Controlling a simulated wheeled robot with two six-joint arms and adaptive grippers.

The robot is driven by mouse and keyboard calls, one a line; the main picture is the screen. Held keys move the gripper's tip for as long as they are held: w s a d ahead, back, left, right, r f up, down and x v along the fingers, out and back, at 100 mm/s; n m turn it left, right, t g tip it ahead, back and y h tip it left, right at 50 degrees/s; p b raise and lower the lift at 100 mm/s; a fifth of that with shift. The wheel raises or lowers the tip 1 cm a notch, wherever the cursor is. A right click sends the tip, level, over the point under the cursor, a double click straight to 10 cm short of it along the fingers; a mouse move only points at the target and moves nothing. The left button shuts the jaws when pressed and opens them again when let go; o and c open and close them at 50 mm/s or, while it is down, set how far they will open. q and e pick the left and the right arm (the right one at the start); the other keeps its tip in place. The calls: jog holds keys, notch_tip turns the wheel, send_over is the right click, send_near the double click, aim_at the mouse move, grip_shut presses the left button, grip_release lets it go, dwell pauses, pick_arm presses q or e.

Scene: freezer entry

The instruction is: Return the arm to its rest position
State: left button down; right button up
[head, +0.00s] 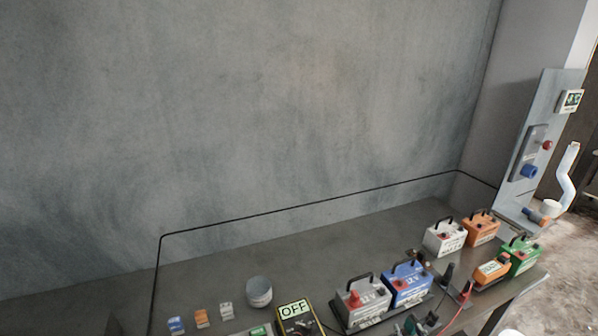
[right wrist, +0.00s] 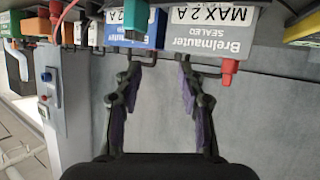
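My right gripper (right wrist: 158,62) shows clearly in the right wrist view. No object is held between the fingers. In the head view I cannot clearly pick out the right gripper among the dark shapes near the batteries. My left gripper is not in the head view.
On the bench, the grey battery (head: 362,302) and blue battery (head: 408,285) stand at the front. A white battery (head: 443,238), orange battery (head: 482,229) and green battery (head: 520,257) stand to the right. A meter reading OFF (head: 296,310) and a round tub (head: 259,292) are left.

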jog(key=s+a+f+n+g+y, duration=0.1)
jog(key=s+a+g, duration=0.1)
jog(key=s+g, duration=0.45)
jog(key=s+a+f+n+g, duration=0.1)
jog(key=s+a+g, duration=0.15)
jog(key=s, duration=0.65)
jog(key=s+d+f+g+b, duration=0.1)
jog(key=d+f+g+b, duration=0.2)
jog(key=f, duration=2.6)
jog(key=s+d+f+m+b, duration=0.1)
jog(key=s+f+b, duration=0.3)
jog(key=s+f, duration=1.5)
jog(key=shift+s+d+f, duration=0.15)
jog(key=shift+s+f, duration=0.1)
jog(key=shift+f, duration=0.65)
